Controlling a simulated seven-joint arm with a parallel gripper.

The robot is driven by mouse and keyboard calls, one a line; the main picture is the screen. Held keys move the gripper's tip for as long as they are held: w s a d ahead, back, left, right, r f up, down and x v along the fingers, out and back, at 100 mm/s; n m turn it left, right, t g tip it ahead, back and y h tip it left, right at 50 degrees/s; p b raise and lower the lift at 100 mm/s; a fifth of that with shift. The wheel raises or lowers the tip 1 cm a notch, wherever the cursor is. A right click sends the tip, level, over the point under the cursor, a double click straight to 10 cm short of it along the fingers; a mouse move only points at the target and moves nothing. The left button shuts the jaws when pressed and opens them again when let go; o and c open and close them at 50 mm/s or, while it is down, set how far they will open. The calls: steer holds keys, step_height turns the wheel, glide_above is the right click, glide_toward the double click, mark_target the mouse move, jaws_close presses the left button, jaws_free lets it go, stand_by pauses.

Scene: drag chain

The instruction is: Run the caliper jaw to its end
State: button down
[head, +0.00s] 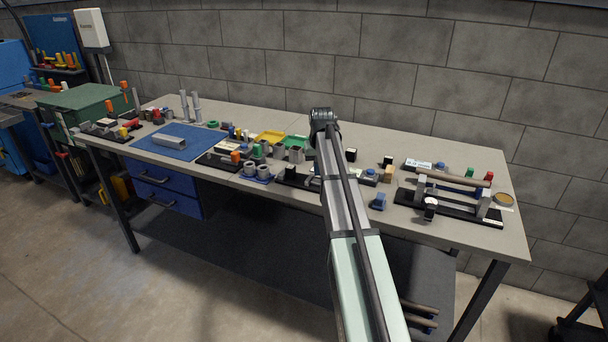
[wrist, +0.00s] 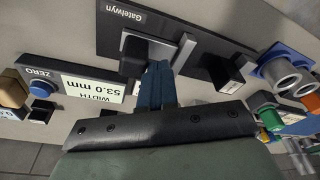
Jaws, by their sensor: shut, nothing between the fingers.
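In the wrist view, the caliper lies on a black base plate (wrist: 210,22) marked "Gatelwyn". A black block (wrist: 143,52) stands on the plate beside an upright silver piece (wrist: 184,50). A second black block (wrist: 232,74) is farther right. My gripper (wrist: 155,84) has its blue fingers together, with nothing between them. Its tips overlap the lower edge of the first black block, left of the silver piece; I cannot tell if they touch. A readout (wrist: 92,90) shows "WIDTH 53.0 mm". In the head view, my arm hides the fingers and part of the caliper.
A blue ZERO button (wrist: 41,89) is left of the readout. Blue-based grey cylinders (wrist: 285,75) and a green piece (wrist: 268,113) stand close on the right. In the head view, a roller fixture (head: 455,200) is at the bench's right, and a blue mat (head: 190,148) at left.

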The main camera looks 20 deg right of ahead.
steer(key=shift+s+d, duration=0.75)
steer(key=shift+s, duration=0.05)
stand_by(0.6)
steer(key=shift+w+a, duration=0.15)
steer(key=shift+w+a, duration=0.35)
steer(key=shift+w, duration=0.05)
step_height(320, 180, up, 8)
stand_by(1.3)
